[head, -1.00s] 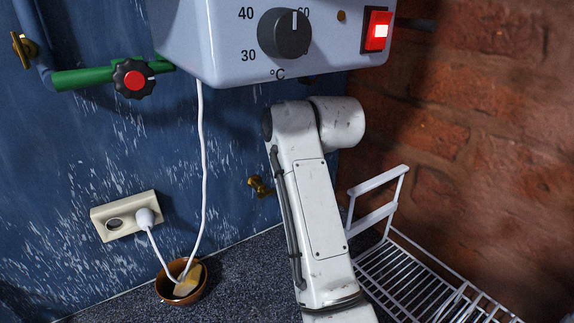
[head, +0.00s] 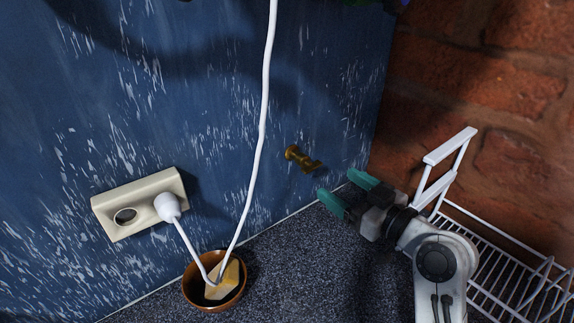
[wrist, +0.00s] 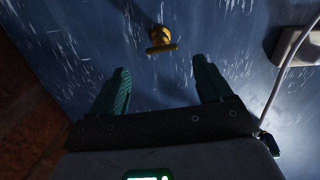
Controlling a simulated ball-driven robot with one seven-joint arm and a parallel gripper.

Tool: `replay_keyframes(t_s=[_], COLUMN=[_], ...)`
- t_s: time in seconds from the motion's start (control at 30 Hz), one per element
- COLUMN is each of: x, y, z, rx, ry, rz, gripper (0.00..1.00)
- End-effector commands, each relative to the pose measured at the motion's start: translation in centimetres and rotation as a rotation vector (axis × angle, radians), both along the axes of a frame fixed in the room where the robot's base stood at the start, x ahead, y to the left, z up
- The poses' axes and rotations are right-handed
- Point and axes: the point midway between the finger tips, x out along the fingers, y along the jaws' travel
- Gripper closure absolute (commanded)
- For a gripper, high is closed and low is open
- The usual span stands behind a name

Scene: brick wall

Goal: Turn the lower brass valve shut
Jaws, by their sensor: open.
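The lower brass valve (head: 302,158) sticks out of the blue wall, above the counter and right of the white cable. In the wrist view the valve (wrist: 161,40) is ahead of my fingers, roughly centred between them. My gripper (head: 346,191) has teal fingers and is to the right of and below the valve in the head view. In the wrist view my gripper (wrist: 163,82) is open, with nothing between its fingers. The fingers and the valve are apart.
A white cable (head: 263,120) hangs left of the valve. A socket (head: 140,203) with a plug is on the wall. A brown bowl (head: 190,290) holding a sponge-like piece stands on the speckled counter (head: 300,275). A white wire rack (head: 505,255) stands by the brick wall (head: 490,90).

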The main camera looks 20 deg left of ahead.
Motion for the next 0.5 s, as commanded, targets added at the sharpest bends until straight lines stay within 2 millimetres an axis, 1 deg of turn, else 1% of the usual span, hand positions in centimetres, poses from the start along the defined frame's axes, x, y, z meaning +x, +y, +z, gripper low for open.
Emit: replay_keyframes(t_s=[0.03, 0.1, 0.2, 0.37, 0.5], x=[-0.3, -0.5, -0.3, 1.0, 2.6], y=[-0.5, -0.8, -0.5, 1.3, 3.4], z=[-0.2, -0.2, -0.1, 0.0, 0.0], rx=[0.013, 0.024, 0.028, 0.026, 0.027], ry=[-0.009, -0.019, -0.023, -0.022, -0.021], rz=[-0.006, -0.009, -0.008, -0.007, -0.006], gripper=[0.21, 0.21, 0.21, 0.21, 0.21])
